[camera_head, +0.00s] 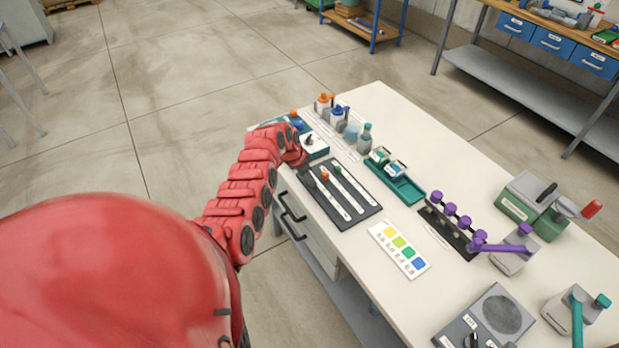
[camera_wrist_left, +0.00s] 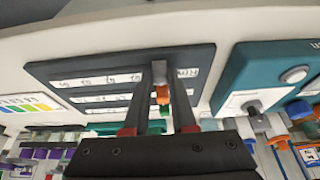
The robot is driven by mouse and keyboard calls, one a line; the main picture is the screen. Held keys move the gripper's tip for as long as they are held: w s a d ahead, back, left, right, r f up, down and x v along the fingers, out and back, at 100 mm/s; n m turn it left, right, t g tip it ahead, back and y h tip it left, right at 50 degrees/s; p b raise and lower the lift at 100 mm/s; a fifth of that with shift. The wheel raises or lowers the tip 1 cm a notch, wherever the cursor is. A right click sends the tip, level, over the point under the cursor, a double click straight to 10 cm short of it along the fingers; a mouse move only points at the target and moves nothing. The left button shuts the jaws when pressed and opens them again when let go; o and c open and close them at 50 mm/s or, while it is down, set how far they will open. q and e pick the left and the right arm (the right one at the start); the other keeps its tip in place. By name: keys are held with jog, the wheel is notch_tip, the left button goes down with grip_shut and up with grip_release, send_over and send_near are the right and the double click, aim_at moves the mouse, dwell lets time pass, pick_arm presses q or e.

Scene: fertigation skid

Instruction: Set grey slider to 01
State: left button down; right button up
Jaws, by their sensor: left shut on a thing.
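The dark slider panel (camera_head: 357,211) lies on the near left part of the white bench top, with three light scale strips. It also shows in the left wrist view (camera_wrist_left: 45,72). The grey slider knob (camera_wrist_left: 159,68) is on the strip nearest the panel's edge, close to one end of its scale. My left gripper (camera_wrist_left: 160,84) has its two fingers closed around this knob. The orange knob (camera_head: 325,175) and green knob (camera_head: 337,169) sit on the other two strips, near the same end. The scale marks are too small to read surely. My right gripper is not in view.
A teal panel with a switch (camera_head: 315,147) is close beside the slider panel. A colour card (camera_head: 399,249), a green tray (camera_head: 401,190) and a rack of purple knobs (camera_head: 442,223) stand on the other side. Bottles (camera_head: 364,140) stand behind.

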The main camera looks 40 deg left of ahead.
aim_at(321, 192)
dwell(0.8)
pick_arm(q)
jog(key=shift+s+d+r+p, duration=0.15)
jog(key=shift+d+r+p, duration=0.05)
jog(key=shift+d+p, duration=0.55)
jog(key=shift+s+d+p, duration=0.4)
jog(key=shift+d+p, duration=0.25)
jog(key=shift+d, duration=0.2)
jog(key=shift+s+d+f, duration=0.1)
jog(key=shift+s+d, duration=0.1)
jog(key=shift+d, duration=0.1)
jog(key=c, duration=0.7)
grip_release()
